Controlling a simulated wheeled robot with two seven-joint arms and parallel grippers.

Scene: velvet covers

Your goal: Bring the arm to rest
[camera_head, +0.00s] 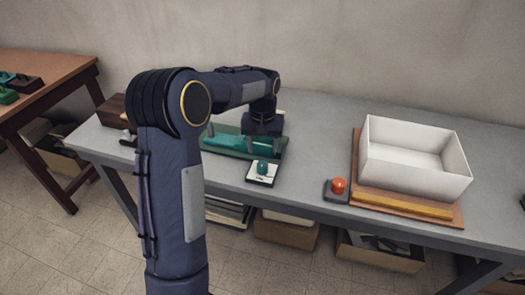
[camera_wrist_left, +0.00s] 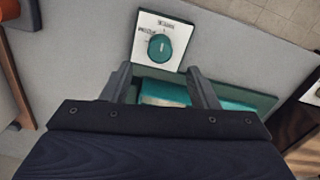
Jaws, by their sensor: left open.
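My left arm reaches in over the grey table (camera_head: 310,120), bent at the elbow, with its wrist pointing down. My left gripper (camera_head: 262,127) is above the green tray; its fingers are hard to make out in the head view. In the left wrist view my left gripper (camera_wrist_left: 161,82) has its two fingers apart and nothing held between them. A white plate with a teal knob (camera_wrist_left: 159,47) lies just beyond the fingertips, apart from them. The knob (camera_head: 263,167) also shows in the head view, in front of the gripper. My right gripper is not in view.
The green tray (camera_head: 275,150) holds a teal piece, partly hidden by my arm. To the right are a red button (camera_head: 338,186) and a white open box (camera_head: 415,180) on a wooden board with a yellow bar (camera_head: 402,204). A brown table (camera_head: 50,72) stands at left.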

